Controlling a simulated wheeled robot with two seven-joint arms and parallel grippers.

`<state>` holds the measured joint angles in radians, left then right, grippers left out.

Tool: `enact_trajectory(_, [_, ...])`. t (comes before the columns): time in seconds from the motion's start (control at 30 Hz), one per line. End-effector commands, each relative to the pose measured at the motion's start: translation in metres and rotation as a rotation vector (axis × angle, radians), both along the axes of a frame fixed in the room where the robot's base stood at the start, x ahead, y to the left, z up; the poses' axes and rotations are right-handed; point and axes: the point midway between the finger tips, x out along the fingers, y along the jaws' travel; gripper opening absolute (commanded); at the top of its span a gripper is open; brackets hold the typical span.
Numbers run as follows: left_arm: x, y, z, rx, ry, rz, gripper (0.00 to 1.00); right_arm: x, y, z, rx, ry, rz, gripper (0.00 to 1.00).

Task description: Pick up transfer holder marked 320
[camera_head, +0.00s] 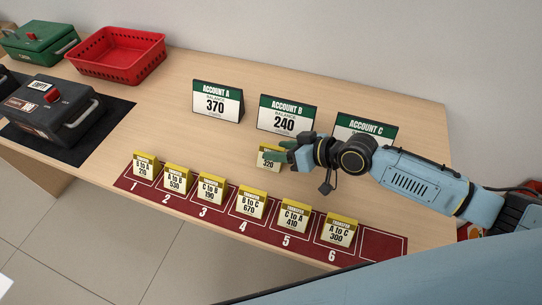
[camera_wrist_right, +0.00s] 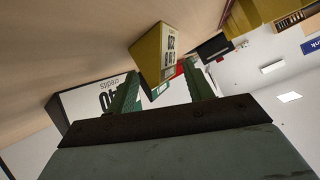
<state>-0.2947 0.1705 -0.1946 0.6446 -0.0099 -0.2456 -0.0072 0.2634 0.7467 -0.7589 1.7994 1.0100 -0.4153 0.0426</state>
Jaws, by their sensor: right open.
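The transfer holder marked 320 (camera_head: 268,158) is a small yellow stand with a white card. It stands on the wooden counter in front of the ACCOUNT B sign. My right gripper (camera_head: 286,153) is just to its right, fingers pointing left at it and covering part of its card. In the right wrist view the holder (camera_wrist_right: 153,58) shows turned over, ahead of and between the two green fingertips of the open gripper (camera_wrist_right: 161,70). I cannot tell whether a finger touches it. My left gripper is not in view.
ACCOUNT A (camera_head: 217,101), ACCOUNT B (camera_head: 287,113) and ACCOUNT C (camera_head: 362,128) signs stand behind. A dark red numbered strip (camera_head: 381,246) with several yellow holders runs along the front edge. A red basket (camera_head: 117,57), a black box (camera_head: 48,108) and a green box (camera_head: 38,42) are left.

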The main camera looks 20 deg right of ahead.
Motion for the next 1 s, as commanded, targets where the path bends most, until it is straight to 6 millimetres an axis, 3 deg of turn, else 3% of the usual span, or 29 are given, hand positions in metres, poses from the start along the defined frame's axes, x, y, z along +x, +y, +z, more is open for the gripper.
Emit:
enact_trajectory(0.13, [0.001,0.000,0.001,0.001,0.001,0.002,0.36,0.000,0.000,0.000,0.000,0.000,0.000,0.50])
enact_trajectory(0.5, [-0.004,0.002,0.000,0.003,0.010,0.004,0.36,0.000,0.000,0.000,0.000,0.000,0.000,0.02])
enact_trajectory(0.83, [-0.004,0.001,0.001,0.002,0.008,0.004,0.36,0.000,-0.001,0.002,-0.001,0.000,0.001,0.00])
enact_trajectory(1.0, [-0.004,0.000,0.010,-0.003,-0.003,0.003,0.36,0.000,0.000,0.026,0.000,-0.002,0.001,0.00])
